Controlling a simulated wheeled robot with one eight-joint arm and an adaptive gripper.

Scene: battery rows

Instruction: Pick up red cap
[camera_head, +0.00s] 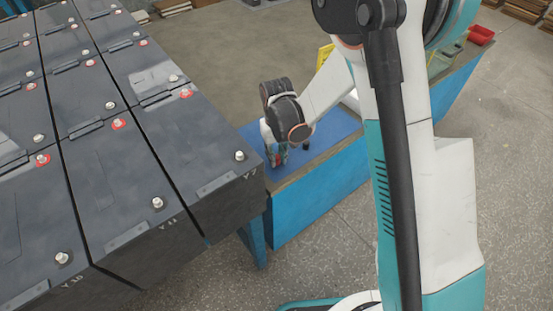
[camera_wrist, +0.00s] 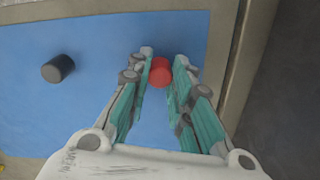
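The red cap (camera_wrist: 160,74) is a short red cylinder over the blue mat (camera_wrist: 100,105) in the wrist view. My gripper (camera_wrist: 163,60) is open, with one teal-and-grey finger on each side of the cap near the fingertips. A narrow gap seems to show on the cap's left; whether the right finger touches it I cannot tell. In the head view my gripper (camera_head: 276,156) is low over the blue mat (camera_head: 335,128), and the red cap cannot be made out clearly there.
A black cap (camera_wrist: 58,68) stands on the mat to the left, and also shows in the head view (camera_head: 306,146). Rows of large dark batteries (camera_head: 100,140) fill the left of the head view. A red bin (camera_head: 481,35) is at the bench's far end.

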